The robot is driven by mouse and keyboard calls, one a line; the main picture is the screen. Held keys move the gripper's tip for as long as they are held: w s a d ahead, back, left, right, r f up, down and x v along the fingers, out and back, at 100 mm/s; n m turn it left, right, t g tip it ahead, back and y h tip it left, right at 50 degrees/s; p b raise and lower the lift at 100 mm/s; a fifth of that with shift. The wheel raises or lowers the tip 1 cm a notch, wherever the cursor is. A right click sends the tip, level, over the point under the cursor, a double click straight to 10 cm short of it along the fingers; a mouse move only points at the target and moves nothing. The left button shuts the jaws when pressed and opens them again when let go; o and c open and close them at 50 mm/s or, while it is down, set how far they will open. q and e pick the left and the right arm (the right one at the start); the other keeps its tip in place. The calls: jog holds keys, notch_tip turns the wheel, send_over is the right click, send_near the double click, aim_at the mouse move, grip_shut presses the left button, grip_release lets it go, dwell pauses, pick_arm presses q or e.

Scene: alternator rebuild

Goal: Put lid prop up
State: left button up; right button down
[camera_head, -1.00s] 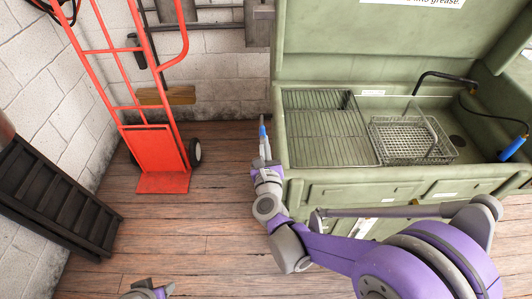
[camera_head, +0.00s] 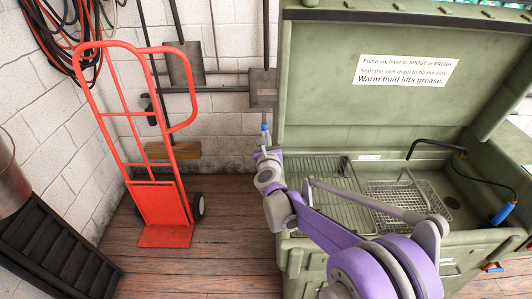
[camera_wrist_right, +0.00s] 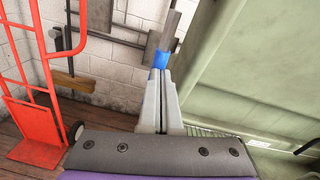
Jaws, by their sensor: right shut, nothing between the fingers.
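The parts washer's green lid (camera_head: 340,104) stands open above its tub in the head view. My right gripper (camera_head: 264,142) is at the lid's left side and points upward, its fingers shut. In the right wrist view the gripper (camera_wrist_right: 161,88) has a blue piece (camera_wrist_right: 160,58) right at its fingertips, with a grey bar (camera_wrist_right: 172,26) rising beyond it. The same blue piece (camera_head: 264,127) shows small in the head view. I cannot tell for sure whether this bar is the lid prop, or whether the fingers touch it. My left gripper is out of view.
The washer tub holds a wire basket (camera_head: 408,200), a rack and a blue-handled hose (camera_head: 503,213). A red hand truck (camera_head: 160,205) stands left against the wall. Black steps (camera_head: 55,240) are at the lower left. Wooden floor lies clear between them.

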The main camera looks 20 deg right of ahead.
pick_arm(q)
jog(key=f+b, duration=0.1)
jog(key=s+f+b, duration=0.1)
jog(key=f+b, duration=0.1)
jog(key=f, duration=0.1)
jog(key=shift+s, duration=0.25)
pick_arm(e)
jog(key=shift+g, duration=0.7)
jog(key=w, duration=0.1)
jog(key=w+d+r, duration=0.1)
jog(key=w, duration=0.2)
jog(key=shift+w+d+r, duration=0.15)
jog(key=shift+d+r, duration=0.2)
jog(key=shift+d, duration=0.05)
